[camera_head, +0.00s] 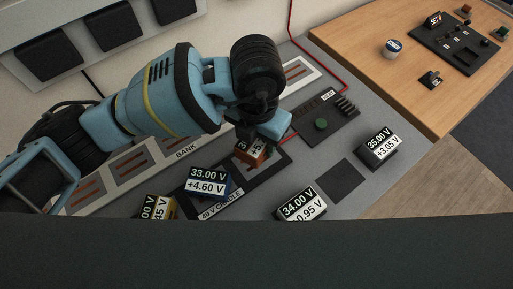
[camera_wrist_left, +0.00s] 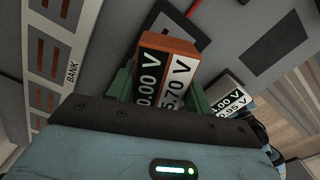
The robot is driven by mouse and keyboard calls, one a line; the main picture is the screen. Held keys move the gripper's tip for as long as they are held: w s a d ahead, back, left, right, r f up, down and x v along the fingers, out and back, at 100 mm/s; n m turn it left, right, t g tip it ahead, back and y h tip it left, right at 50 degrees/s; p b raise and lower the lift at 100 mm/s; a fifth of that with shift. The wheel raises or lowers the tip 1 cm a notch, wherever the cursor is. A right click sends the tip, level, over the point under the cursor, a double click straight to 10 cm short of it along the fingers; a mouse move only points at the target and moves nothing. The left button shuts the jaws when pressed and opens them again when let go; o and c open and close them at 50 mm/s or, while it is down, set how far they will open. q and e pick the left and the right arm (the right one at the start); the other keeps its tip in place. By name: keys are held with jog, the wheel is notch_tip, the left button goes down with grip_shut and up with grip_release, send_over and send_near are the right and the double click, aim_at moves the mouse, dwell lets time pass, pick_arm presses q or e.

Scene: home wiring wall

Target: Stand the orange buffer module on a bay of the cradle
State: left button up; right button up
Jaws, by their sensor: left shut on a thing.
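The orange buffer module (camera_head: 250,154) is in my left gripper (camera_head: 261,140), over the right part of the dark cradle (camera_head: 262,176). It also shows in the left wrist view (camera_wrist_left: 168,68), between the green fingers, with a black and white label reading partly "0.00 V" and "5.70 V". The gripper is shut on it. The arm hides part of it, and I cannot tell whether its underside touches the cradle. A blue module (camera_head: 208,183) labelled 33.00 V stands at the cradle's left part. My right gripper is not in view.
A yellow module (camera_head: 158,208) is at lower left. Module 34.00 V (camera_head: 301,204) is right of the cradle, near a dark square (camera_head: 342,181); module 35.00 V (camera_head: 380,149) lies further right. The bank strip (camera_head: 145,165) runs behind. A panel with a green button (camera_head: 321,124) stands beyond.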

aim_at(257, 151)
pick_arm(q)
jog(key=shift+f, duration=2.4)
jog(key=shift+f, duration=0.15)
jog(key=o, duration=1.2)
jog(key=shift+c, duration=0.2)
notch_tip(257, 151, up, 12)
jog(key=shift+r, duration=0.15)
